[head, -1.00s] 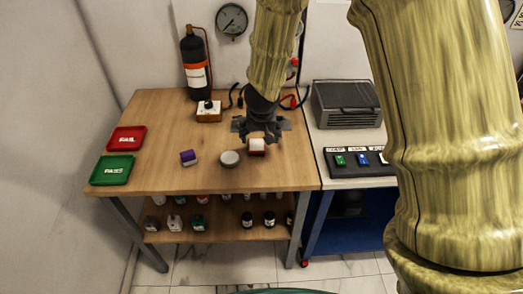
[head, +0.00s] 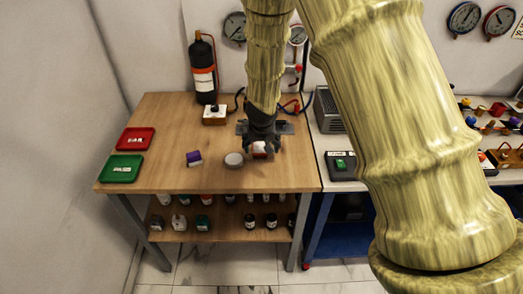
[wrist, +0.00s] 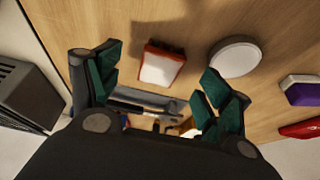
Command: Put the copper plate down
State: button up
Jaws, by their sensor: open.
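My gripper (head: 262,148) points down over the wooden table and is open. Its fingers are spread wide in the wrist view (wrist: 160,72), with no object held between them. A small reddish block with a white top (wrist: 162,66) lies just beyond the fingertips; it also shows in the head view (head: 259,148), partly covered by the fingers. It is the nearest reddish thing to the gripper, but I cannot tell whether it is the copper plate. No other copper-coloured plate can be made out. A round grey-white disc (wrist: 235,57) lies beside the block.
A purple and white block (head: 194,158) lies left of the disc. A red tray (head: 136,139) and a green tray (head: 121,168) sit at the table's left. A black cylinder (head: 203,68) stands at the back.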

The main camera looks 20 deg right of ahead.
aim_at(260, 149)
jog(key=shift+w+p+x, duration=0.2)
jog(key=shift+x, duration=0.8)
jog(key=shift+w+p+x, duration=0.2)
jog(key=shift+w+x, duration=0.05)
jog(key=shift+x, duration=0.7)
jog(key=shift+w+f, duration=0.3)
jog(key=shift+f, duration=0.25)
jog(key=shift+c, duration=0.2)
jog(key=c, duration=1.5)
jog(key=shift+r, duration=0.15)
